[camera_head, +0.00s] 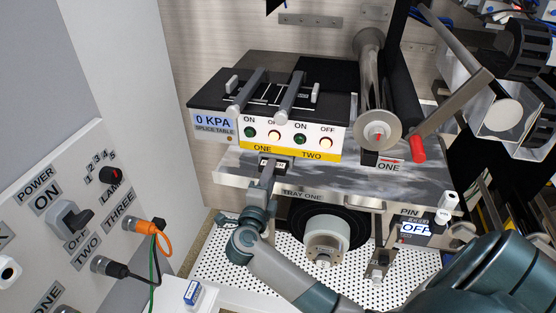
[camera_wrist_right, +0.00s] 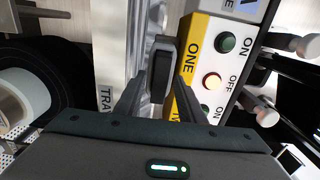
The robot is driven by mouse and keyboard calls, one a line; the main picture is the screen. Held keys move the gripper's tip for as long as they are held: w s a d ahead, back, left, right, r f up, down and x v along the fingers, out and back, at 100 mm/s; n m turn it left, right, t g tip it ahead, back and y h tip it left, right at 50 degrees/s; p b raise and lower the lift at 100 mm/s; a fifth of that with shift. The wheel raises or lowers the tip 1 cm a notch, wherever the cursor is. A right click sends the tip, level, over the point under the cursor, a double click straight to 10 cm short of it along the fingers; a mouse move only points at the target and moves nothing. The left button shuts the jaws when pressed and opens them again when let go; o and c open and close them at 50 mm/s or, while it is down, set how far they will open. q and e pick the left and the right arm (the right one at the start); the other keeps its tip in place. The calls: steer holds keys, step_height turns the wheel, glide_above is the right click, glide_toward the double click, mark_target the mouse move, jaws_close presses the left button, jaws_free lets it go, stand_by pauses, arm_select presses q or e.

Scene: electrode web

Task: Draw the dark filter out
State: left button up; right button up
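A small dark block, which looks like the dark filter (camera_wrist_right: 161,76), sits in a pale metal slot below the yellow ONE strip in the right wrist view. My right gripper (camera_wrist_right: 157,88) has a finger on either side of it, apart from each other, with a gap showing on the left side. In the head view my right gripper (camera_head: 273,164) is at the front of the splice table, just under ONE. It largely hides the filter there. My left gripper is not in view.
The splice table box (camera_head: 290,133) with buttons and a 0 KPA display stands just above the gripper. The TRAY ONE ledge (camera_head: 340,188) runs below it. A black and white roll (camera_head: 327,236) hangs under the ledge. A switch panel (camera_head: 75,215) stands at left.

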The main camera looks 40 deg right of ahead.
jaws_close()
steer(key=shift+s+a, duration=0.45)
steer(key=shift+a, duration=0.1)
stand_by(1.1)
steer(key=v, duration=0.6)
steer(key=shift+s+a, duration=0.2)
stand_by(1.0)
